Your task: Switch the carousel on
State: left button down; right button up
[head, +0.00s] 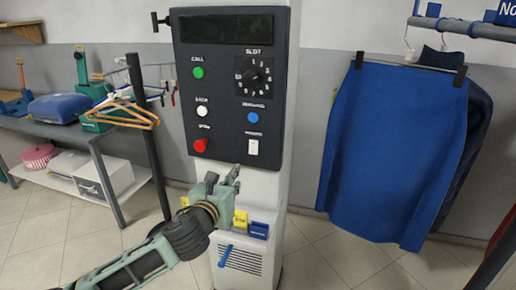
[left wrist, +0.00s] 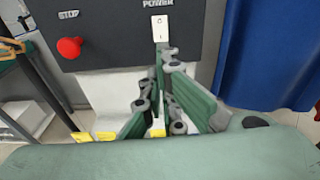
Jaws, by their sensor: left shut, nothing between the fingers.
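The carousel's dark control panel (head: 228,90) is on a pale column. Its white power rocker switch (head: 253,147) sits at the lower right; it also shows under the POWER label in the left wrist view (left wrist: 160,28). I cannot tell which side of the rocker is pressed. The display (head: 226,28) at the top is dark. My left gripper (head: 236,172) is shut and empty, just below the panel's lower edge. In the left wrist view its fingertips (left wrist: 165,50) are just below the switch in the picture; I cannot tell if they touch the panel.
A red STOP button (head: 200,146) is left of the switch. Above are a blue button (head: 253,117), a white button (head: 201,111), a green button (head: 198,72) and a slot dial (head: 254,75). A blue skirt (head: 390,150) hangs at right. A workbench (head: 60,125) stands at left.

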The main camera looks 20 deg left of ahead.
pick_arm(q)
jog(key=p, duration=0.1)
send_near(254, 154)
jog(key=w, duration=0.6)
jog(key=shift+d+f, duration=0.2)
jog(key=shift+f, duration=0.15)
jog(key=shift+w, duration=0.5)
pick_arm(e)
jog(key=shift+s+d+r, duration=0.2)
jog(key=shift+d+r, duration=0.45)
pick_arm(q)
jog(key=shift+f, duration=0.1)
pick_arm(e)
jog(key=shift+f, duration=0.1)
